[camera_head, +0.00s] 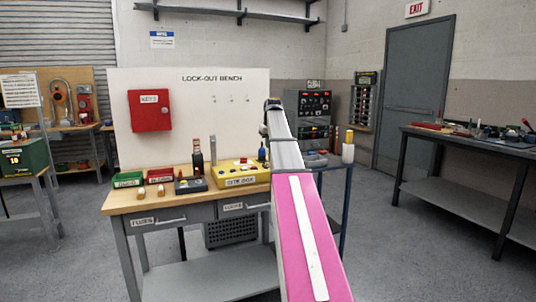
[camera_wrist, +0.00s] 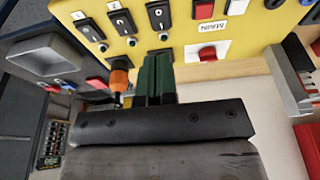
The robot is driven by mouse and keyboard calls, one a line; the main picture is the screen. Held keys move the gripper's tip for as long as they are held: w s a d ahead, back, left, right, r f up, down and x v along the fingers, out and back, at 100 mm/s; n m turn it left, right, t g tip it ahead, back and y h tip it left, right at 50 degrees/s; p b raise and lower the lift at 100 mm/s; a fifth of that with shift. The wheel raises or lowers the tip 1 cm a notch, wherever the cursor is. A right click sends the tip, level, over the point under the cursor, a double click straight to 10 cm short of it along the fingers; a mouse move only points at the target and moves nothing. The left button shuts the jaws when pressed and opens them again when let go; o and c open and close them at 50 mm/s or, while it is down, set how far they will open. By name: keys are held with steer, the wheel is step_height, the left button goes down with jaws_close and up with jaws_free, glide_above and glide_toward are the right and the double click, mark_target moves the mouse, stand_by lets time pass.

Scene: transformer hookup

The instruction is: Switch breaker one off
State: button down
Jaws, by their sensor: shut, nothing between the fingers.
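A yellow breaker panel (camera_wrist: 140,45) fills the top of the wrist view. It carries a row of black switches, including a left one (camera_wrist: 90,30), a middle one (camera_wrist: 122,21) and a right one (camera_wrist: 158,15), with small labels I cannot read surely. I cannot tell which is breaker one or how its lever is set. My gripper (camera_wrist: 155,62), with dark green fingers, is shut and empty, just below the right switch in the picture; contact is unclear. The yellow box (camera_head: 228,168) on the bench also shows in the head view, where my gripper is hidden.
An orange-topped item (camera_wrist: 120,78) is close left of my fingers. A grey tray (camera_wrist: 45,58) lies farther left. On the wooden bench (camera_head: 160,203) stand a dark bottle (camera_head: 197,157), a green bin (camera_head: 128,180) and a red bin (camera_head: 160,176). A red cabinet (camera_head: 150,111) hangs on the backboard.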

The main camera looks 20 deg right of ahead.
steer(key=shift+s+r, duration=0.35)
steer(key=shift+r, duration=0.3)
steer(key=shift+s+r, duration=0.35)
steer(key=shift+r, duration=0.3)
steer(key=shift+s+r, duration=0.35)
steer(key=shift+r, duration=0.3)
